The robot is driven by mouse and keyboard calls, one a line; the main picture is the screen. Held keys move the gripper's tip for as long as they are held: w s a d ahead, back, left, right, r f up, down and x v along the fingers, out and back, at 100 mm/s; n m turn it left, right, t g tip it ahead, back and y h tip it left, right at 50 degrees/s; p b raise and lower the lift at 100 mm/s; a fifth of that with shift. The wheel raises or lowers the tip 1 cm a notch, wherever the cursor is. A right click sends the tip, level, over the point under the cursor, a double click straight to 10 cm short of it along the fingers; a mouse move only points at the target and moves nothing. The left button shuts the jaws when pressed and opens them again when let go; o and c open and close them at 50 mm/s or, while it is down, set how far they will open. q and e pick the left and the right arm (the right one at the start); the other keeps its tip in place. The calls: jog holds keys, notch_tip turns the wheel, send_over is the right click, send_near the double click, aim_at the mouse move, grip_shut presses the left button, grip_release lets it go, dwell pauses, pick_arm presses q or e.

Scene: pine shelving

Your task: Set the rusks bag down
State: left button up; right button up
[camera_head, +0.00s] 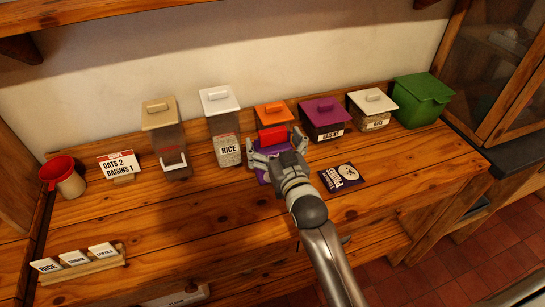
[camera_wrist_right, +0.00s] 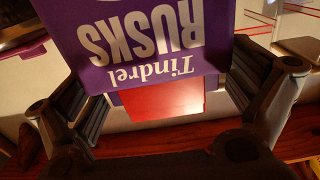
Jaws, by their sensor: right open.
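The purple rusks bag (camera_wrist_right: 150,45), with white "Tindrel RUSKS" lettering upside down in the right wrist view, is between the spread fingers of my right gripper (camera_wrist_right: 165,90). My right gripper (camera_head: 272,152) is open at the shelf board, in front of the orange-lidded container (camera_head: 272,113). Only bits of the purple bag (camera_head: 262,177) show around the gripper in the head view. Whether either finger touches the bag is unclear. The bag's base is hidden. My left gripper is not in view.
Left of the gripper stand a rice container (camera_head: 222,125) and a tan-lidded one (camera_head: 165,135). To the right are a purple-lidded container (camera_head: 325,117), a white-lidded one (camera_head: 371,108) and a green bin (camera_head: 422,100). A dark prunes packet (camera_head: 341,177) lies close by.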

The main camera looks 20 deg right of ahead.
jog(key=shift+w, duration=0.15)
jog(key=c, duration=1.3)
jog(key=shift+r, duration=0.1)
jog(key=shift+c, duration=1.3)
